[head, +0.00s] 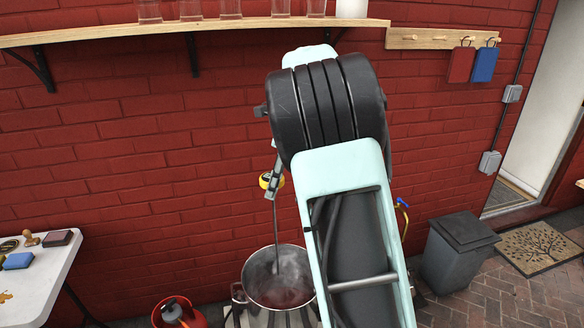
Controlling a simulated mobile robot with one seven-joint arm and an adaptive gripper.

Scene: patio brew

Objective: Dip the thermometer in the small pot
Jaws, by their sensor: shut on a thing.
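The thermometer has a yellow dial head (266,181) and a long thin stem that hangs nearly straight down. My gripper (274,187) is shut on it near the dial, partly hidden by my arm. A steel pot (252,300) stands below, open and steaming, with reddish-brown contents. The stem's lower end shows inside the outline of the pot's mouth, near its middle. I cannot tell whether the tip touches the liquid. My arm hides the pot's right side. It is the only pot in view, so I cannot compare its size.
A white table (38,268) with small blocks is at the left. A shelf (150,30) with glasses runs along the brick wall above. A grey bin (455,255) and a doormat (538,248) are at the right.

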